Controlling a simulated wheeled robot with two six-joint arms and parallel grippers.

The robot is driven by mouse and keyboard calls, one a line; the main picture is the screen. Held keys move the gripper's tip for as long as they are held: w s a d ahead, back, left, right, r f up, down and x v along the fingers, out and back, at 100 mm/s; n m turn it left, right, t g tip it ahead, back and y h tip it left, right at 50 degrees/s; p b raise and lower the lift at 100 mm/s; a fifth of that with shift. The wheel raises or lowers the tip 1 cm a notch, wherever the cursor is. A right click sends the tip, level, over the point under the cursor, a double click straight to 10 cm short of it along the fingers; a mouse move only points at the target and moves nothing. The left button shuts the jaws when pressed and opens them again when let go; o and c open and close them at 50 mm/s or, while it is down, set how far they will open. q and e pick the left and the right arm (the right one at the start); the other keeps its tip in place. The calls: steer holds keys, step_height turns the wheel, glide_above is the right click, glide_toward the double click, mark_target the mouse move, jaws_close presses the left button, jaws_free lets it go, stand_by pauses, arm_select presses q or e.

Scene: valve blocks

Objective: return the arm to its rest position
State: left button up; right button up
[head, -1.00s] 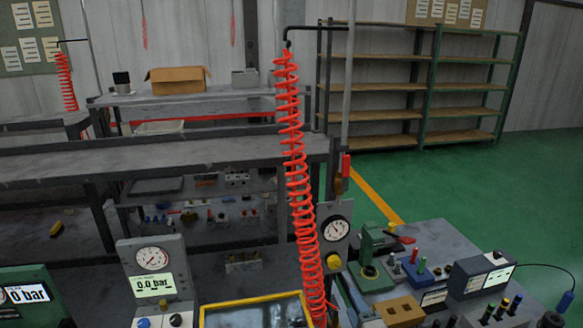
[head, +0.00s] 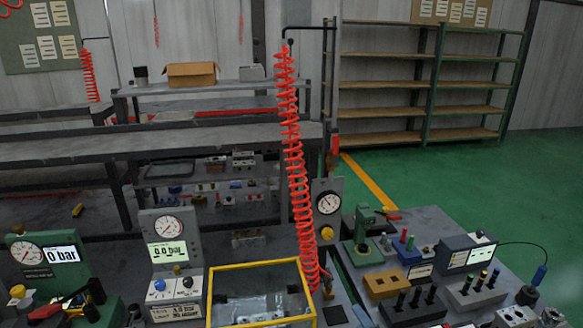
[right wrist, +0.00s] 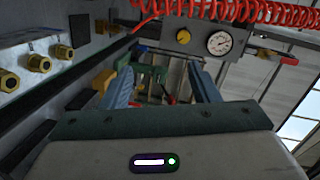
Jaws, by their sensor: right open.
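My right gripper (right wrist: 163,85) is open in the right wrist view, its two blue fingers spread with nothing held between them. The hose also crosses the top of the right wrist view (right wrist: 240,10). A round gauge (right wrist: 219,43) on a grey panel is beyond the fingers. My left gripper is not in the head view.
A yellow-rimmed tray (head: 262,265) stands at the front, beside a grey gauge unit (head: 170,255) and a green gauge unit (head: 45,260). The right bench holds a green press (head: 364,232) and dark blocks with pegs (head: 412,307). Open green floor (head: 470,175) lies behind it.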

steer(key=s+d+f+n+g+h, duration=0.2)
steer(key=s+d+n+g, duration=0.15)
steer(key=s, duration=0.65)
steer(key=s+d+f+n+g+h, duration=0.1)
steer(key=s+d+f+n+g, duration=0.3)
steer(key=s, duration=0.6)
steer(key=s+d+f+n+g+h, duration=0.1)
steer(key=s+d+n+g+h, duration=0.15)
steer(key=s+n+g, duration=0.6)
steer(key=s+d+f+m+t+b, duration=0.1)
steer(key=d+f+m+b, duration=0.1)
steer(key=f, duration=1.6)
steer(key=s+d+f+m+t+b, duration=0.1)
steer(key=s+f+t+b, duration=0.15)
steer(key=f, duration=1.55)
arm_select(q)
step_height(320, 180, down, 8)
steer(key=b, duration=0.3)
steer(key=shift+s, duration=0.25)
arm_select(e)
steer(key=s+d+f+g, duration=0.1)
steer(key=s+f+g, duration=0.1)
steer(key=s+f, duration=1.5)
step_height(320, 180, down, 4)
steer(key=shift+d+f, duration=0.1)
steer(key=shift+d, duration=0.05)
